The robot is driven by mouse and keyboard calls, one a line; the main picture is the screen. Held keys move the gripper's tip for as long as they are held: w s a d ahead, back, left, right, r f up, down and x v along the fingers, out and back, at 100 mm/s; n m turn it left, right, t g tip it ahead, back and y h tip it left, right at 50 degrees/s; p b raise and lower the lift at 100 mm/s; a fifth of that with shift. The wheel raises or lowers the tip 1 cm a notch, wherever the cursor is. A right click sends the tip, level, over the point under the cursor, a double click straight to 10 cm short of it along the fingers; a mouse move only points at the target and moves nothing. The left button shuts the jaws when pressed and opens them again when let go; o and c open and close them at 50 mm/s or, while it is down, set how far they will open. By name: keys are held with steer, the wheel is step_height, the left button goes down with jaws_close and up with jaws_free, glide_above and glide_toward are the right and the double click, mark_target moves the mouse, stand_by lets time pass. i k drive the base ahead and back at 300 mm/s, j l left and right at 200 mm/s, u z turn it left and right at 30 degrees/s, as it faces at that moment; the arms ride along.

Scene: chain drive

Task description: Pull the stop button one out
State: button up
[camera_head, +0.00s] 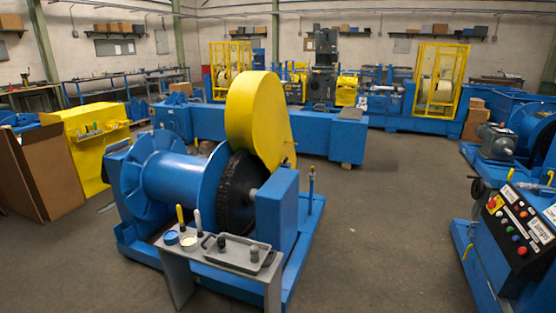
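A black control panel (513,232) sits on a blue machine at the right edge. A red mushroom button (492,203) stands on a yellow patch at its upper left. A second red button (521,251) is at its lower front. Small green, white and other coloured buttons lie between them. The labels are too small to tell which one is stop button one, or whether a button is in or out. My gripper is not in view.
A blue winch drum (172,182) with a yellow chain guard (257,115) stands left of centre. A small grey bench (207,262) with tools is in front of it. A yellow cabinet (88,145) is at left. Bare floor (390,230) lies between winch and panel.

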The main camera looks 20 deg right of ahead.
mark_target(522, 250)
steer(key=i+z, duration=0.3)
steer(key=z, duration=0.15)
steer(key=i+z, duration=0.3)
steer(key=z, duration=0.2)
steer(key=i+j+z, duration=0.2)
steer(key=z, duration=0.25)
steer(key=i+j+z, duration=0.3)
steer(key=z, duration=0.15)
steer(key=i+j+z, duration=0.5)
steer(key=j, duration=0.2)
steer(key=k, duration=0.05)
